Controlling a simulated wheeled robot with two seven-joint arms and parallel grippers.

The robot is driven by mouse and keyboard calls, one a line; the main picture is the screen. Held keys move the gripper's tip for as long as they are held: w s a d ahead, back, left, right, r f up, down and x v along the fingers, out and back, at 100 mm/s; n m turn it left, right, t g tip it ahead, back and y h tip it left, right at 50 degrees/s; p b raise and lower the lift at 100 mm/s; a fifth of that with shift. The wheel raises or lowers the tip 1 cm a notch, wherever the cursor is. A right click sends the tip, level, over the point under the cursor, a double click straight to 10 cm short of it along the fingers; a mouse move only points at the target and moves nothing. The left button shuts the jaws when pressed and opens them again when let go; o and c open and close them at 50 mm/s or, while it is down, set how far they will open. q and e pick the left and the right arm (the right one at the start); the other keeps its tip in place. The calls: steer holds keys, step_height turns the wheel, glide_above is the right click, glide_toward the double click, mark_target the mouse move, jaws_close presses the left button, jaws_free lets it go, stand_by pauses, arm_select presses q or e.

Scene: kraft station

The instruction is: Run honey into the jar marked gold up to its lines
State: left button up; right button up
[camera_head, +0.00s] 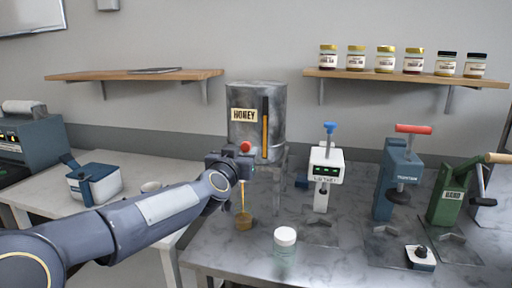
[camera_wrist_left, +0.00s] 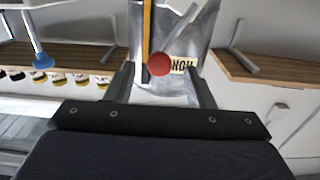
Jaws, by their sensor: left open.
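A grey metal honey tank (camera_head: 240,95) with a HONEY label and an amber gauge stands at the table's back. Its red knob (camera_head: 245,147) is at the front. My left gripper (camera_head: 238,163) is at the knob; in the left wrist view the red knob (camera_wrist_left: 159,64) shows between the spread fingers (camera_wrist_left: 166,84). The gripper is open; whether a finger touches the knob I cannot tell. Below it, a thin amber strand runs down to a small amber mass (camera_head: 243,223); jar walls and lines around it are not clear. A clear jar with a white lid (camera_head: 285,238) stands to its right. My right gripper is out of view.
A white device with a blue knob (camera_head: 328,165), a blue red-handled press (camera_head: 395,185) and a green press (camera_head: 450,200) stand to the right. A small black-knobbed block (camera_head: 420,257) lies in front. Lidded jars (camera_head: 385,60) line the right shelf.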

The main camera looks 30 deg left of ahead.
mark_target(245, 148)
arm_select(q)
steer(key=x, duration=0.6)
steer(key=shift+w, duration=0.15)
steer(key=shift+c, duration=0.3)
jaws_close()
